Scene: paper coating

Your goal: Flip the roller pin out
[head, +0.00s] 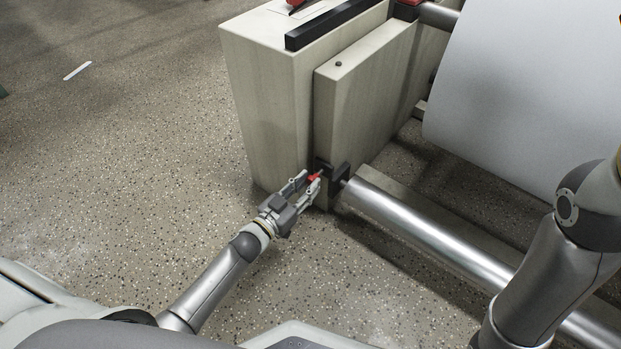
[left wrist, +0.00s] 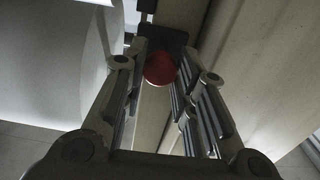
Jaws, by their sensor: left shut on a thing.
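The roller pin (head: 314,177) is a small red piece at the black bracket (head: 340,173), low on the front of the beige machine block. In the left wrist view its round red end (left wrist: 160,68) shows between the fingers. My left gripper (head: 309,182) is shut on the red pin, with a finger on each side of it. The black bracket also shows behind the pin in the left wrist view (left wrist: 163,38). A shiny metal roller (head: 430,233) runs from the bracket to the lower right. My right gripper is out of view.
The beige block (head: 265,105) stands right behind my left gripper. A large white paper roll (head: 530,90) hangs at the upper right, above the metal roller. My right arm (head: 550,270) crosses the roller at the right.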

